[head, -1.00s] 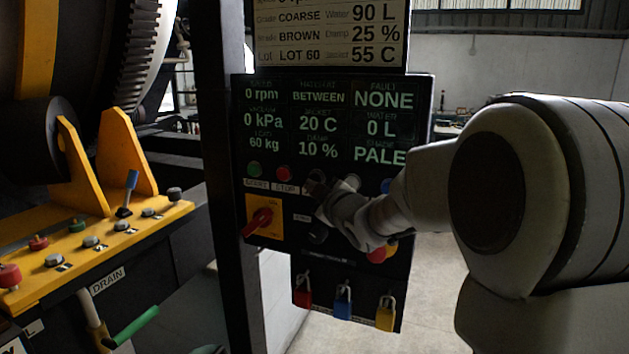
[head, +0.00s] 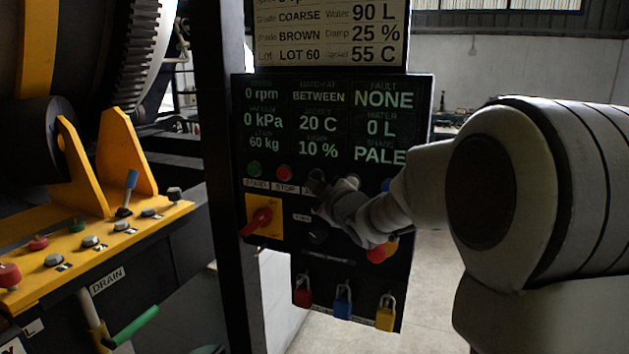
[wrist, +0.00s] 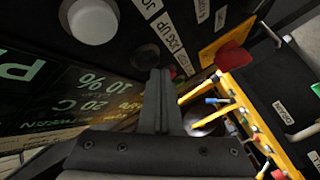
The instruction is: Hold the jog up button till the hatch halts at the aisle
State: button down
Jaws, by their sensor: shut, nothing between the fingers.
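The control panel (head: 270,200) stands ahead; its display (head: 318,97) reads BETWEEN for the hatch. The dark round jog up button (head: 316,175) sits right of the red stop button (head: 284,173), partly covered by my gripper (head: 320,189). In the wrist view the panel is upside down, with the JOG UP label (wrist: 167,32) beside the dark button (wrist: 145,57). My gripper (wrist: 159,74) is shut and empty, its fingertips at the button's edge. I cannot tell whether they touch or press it. The hatch itself is not clearly identifiable.
A green start button (head: 254,169), a red rotary switch (head: 260,221) and a red mushroom button (head: 377,253) are close by. Padlocks (head: 343,302) hang below. A yellow console (head: 95,240) with knobs stands left. Clear floor shows right of the panel.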

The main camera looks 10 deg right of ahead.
jog(key=shift+w+d, duration=0.3)
jog(key=shift+w, duration=0.05)
dwell(2.1)
jog(key=shift+s+a, duration=0.1)
dwell(1.2)
jog(key=shift+s+a+b, duration=0.45)
jog(key=shift+s+b, duration=0.1)
jog(key=shift+s, duration=0.05)
jog(key=shift+s, duration=0.1)
jog(key=shift+s+a+b, duration=0.65)
jog(key=shift+s+a, duration=0.1)
jog(key=shift+s, duration=0.25)
jog(key=shift+s+a+b, duration=0.65)
jog(key=shift+s+a, duration=0.05)
jog(key=shift+s, duration=0.25)
